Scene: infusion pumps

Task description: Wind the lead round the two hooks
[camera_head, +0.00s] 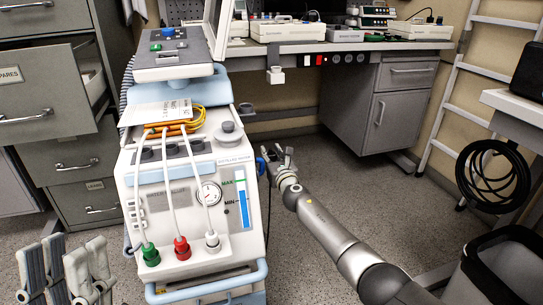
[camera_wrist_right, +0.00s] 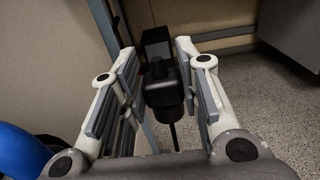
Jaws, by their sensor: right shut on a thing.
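My right gripper (camera_head: 277,158) is beside the right flank of the white infusion machine (camera_head: 190,205). In the right wrist view it is shut on a black plug (camera_wrist_right: 162,88), with a dark lead (camera_wrist_right: 174,136) hanging below it. A blue curved part, seemingly a hook (camera_head: 262,163), is on the machine's side next to this gripper; blue also shows at the left edge of the wrist view (camera_wrist_right: 22,152). I cannot make out a second hook. My left gripper (camera_head: 68,268) is at the lower left, open and empty, apart from the machine.
An open drawer (camera_head: 45,85) juts out at the left. A workbench (camera_head: 330,47) with devices stands behind. A black cable coil (camera_head: 470,180) hangs by the ladder at the right, above a dark bin (camera_head: 500,272).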

